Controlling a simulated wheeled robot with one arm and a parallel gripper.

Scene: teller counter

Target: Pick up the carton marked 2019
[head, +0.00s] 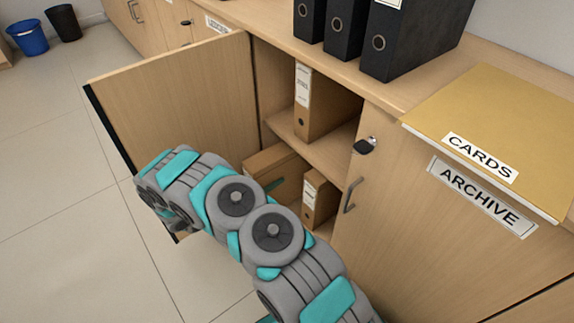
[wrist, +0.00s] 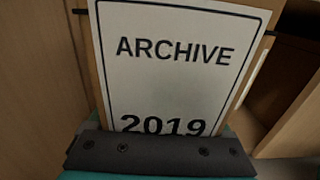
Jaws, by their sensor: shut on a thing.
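The carton marked ARCHIVE 2019 (wrist: 185,75) fills the middle of the wrist view, its white label facing the camera. My gripper (wrist: 160,155) is right up against it and shut on it; its dark body covers the label's lower edge. In the head view a brown carton (head: 272,166) sits in the lower compartment of the open cabinet, partly hidden by my arm. Its label cannot be seen there. My fingertips are not clearly visible in the head view.
The open cabinet door (head: 185,100) stands left of my arm. A binder (head: 312,203) stands right of the carton, close by. Another binder (head: 318,100) is on the shelf above. Black binders (head: 405,40) and a yellow CARDS folder (head: 500,120) are on the counter.

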